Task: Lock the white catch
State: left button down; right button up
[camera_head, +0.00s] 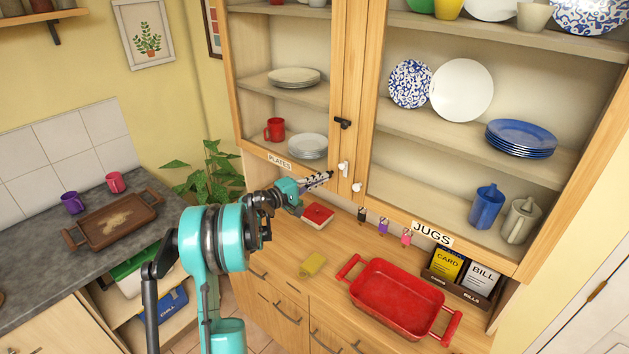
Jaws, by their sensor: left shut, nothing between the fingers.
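The white catch (343,169) is a small piece low on the left cabinet door's edge, next to the gap between the two doors. It looks roughly upright. A white knob (357,187) sits a little lower and to its right, on the right door's frame. My left gripper (329,175) is shut and empty, its fingertips just left of the white catch. I cannot tell whether they touch it. A black catch (342,123) sits higher up and lies across the gap between the doors. My right gripper is not in view.
A plant (211,172) stands left.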

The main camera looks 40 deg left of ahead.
pick_arm(q)
jog(key=x, duration=0.5)
jog(key=shift+w, duration=0.25)
jog(key=shift+d, duration=0.1)
jog(key=shift+f+n, duration=0.1)
jog(key=shift+n, duration=0.3)
